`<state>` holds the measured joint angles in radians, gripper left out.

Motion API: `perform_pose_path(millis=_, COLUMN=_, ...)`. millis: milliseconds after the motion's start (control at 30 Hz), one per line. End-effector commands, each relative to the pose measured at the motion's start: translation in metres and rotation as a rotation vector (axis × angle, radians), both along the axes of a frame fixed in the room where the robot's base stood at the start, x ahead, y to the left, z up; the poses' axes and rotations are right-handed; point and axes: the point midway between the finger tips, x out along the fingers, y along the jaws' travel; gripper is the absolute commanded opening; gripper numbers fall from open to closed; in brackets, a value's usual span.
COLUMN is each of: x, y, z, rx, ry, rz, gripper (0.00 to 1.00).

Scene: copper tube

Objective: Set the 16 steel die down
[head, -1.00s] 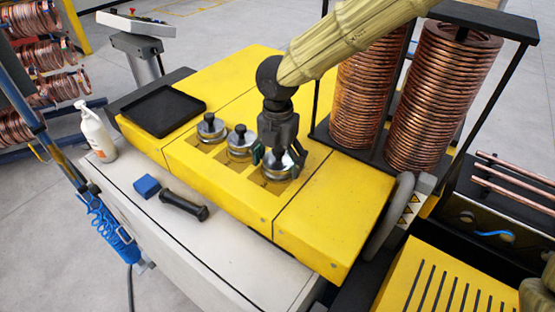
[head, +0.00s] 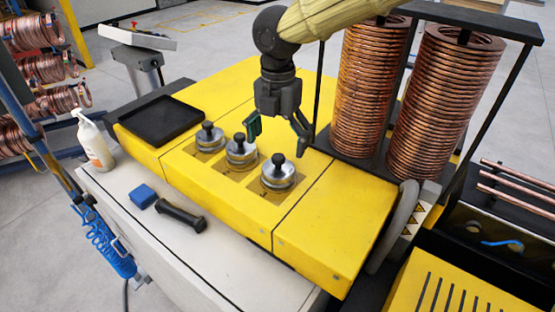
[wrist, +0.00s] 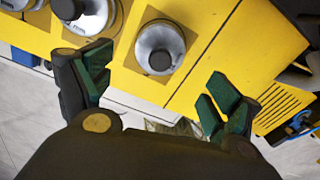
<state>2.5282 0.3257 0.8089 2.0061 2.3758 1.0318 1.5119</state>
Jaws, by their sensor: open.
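A steel die (head: 278,174) with a black knob sits upright in the right-hand square recess of the yellow machine top; I take it as the 16 die, but no number is readable. Two similar dies, a middle one (head: 241,150) and a left one (head: 209,136), sit in the recesses beside it. My gripper (head: 279,135) is open and empty, above and behind the right die, apart from it. In the wrist view the right die (wrist: 160,47) shows beyond the spread fingers (wrist: 158,90), with nothing between them.
A black tray (head: 162,117) lies on the machine's left end. A blue block (head: 143,193), a black handle (head: 181,218) and a white spray bottle (head: 95,141) are on the pale front ledge. Tall copper coils (head: 447,100) stand close right of my arm.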

Motion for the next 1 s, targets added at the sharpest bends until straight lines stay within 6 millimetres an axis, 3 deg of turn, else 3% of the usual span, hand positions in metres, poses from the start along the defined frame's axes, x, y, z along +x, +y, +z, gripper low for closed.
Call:
perform_pose_path(millis=300, x=0.0, y=0.0, z=0.029, rx=0.0, ry=0.0, rz=0.0, gripper=0.9)
perform_pose_path(millis=1000, x=0.0, y=0.0, z=0.031, rx=-0.001, ry=0.0, rz=0.001, gripper=0.9)
